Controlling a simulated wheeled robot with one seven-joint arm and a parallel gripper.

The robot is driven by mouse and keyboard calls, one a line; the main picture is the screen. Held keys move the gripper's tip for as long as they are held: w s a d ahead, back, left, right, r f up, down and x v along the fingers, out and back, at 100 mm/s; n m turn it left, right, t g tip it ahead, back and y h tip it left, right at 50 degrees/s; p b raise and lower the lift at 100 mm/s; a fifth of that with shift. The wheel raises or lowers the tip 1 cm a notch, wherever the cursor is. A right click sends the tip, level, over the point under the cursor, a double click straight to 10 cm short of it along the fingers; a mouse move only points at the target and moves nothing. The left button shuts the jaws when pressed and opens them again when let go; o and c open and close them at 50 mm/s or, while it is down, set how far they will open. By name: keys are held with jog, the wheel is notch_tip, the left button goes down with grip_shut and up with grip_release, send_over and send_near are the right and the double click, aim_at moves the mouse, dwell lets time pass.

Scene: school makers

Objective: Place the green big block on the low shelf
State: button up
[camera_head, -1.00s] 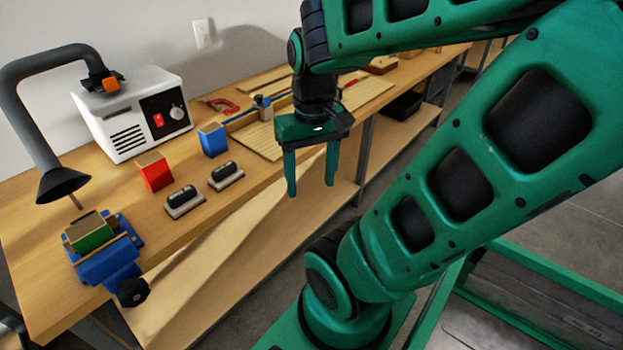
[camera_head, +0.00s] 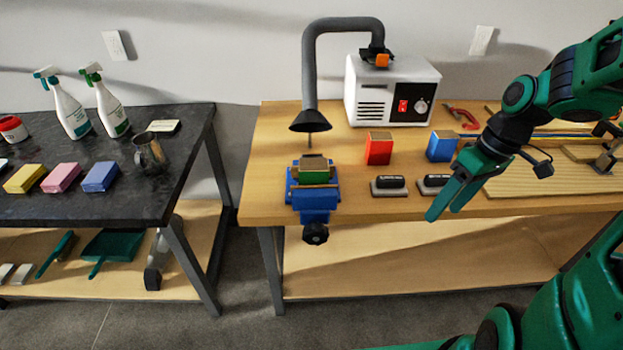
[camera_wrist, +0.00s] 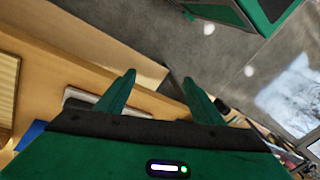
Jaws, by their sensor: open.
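The green block (camera_head: 314,171) sits in the jaws of a blue vise (camera_head: 314,205) at the left front edge of the wooden workbench. My gripper (camera_head: 436,211) is open and empty, over the bench's front edge, to the right of the vise and apart from it. Its two fingers (camera_wrist: 157,97) also show in the wrist view with nothing between them. The low wooden shelf (camera_head: 430,262) runs under the workbench and its visible part is bare. Another low shelf (camera_head: 120,281) lies under the dark table at the left.
A red block (camera_head: 379,148), a blue block (camera_head: 442,146) and two dark erasers (camera_head: 388,186) stand on the bench. A grey hose (camera_head: 308,75) arches above the vise from a white fume box (camera_head: 393,95). A dustpan (camera_head: 108,246) and brush lie on the left shelf.

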jog(key=w+a+f+n+y, duration=0.2)
jog(key=w+a+n+y, duration=0.4)
jog(key=a, duration=0.4)
jog(key=n+y, duration=0.6)
jog(key=n, duration=0.1)
send_near(319, 164)
jog(key=shift+t, duration=0.3)
jog(key=x, duration=0.6)
jog(key=shift+s+a+f, duration=0.15)
jog(key=shift+f, duration=0.05)
jog(key=shift+x, duration=2.55)
jog(key=shift+r, duration=0.1)
jog(key=c, duration=1.4)
jog(key=shift+o, duration=0.2)
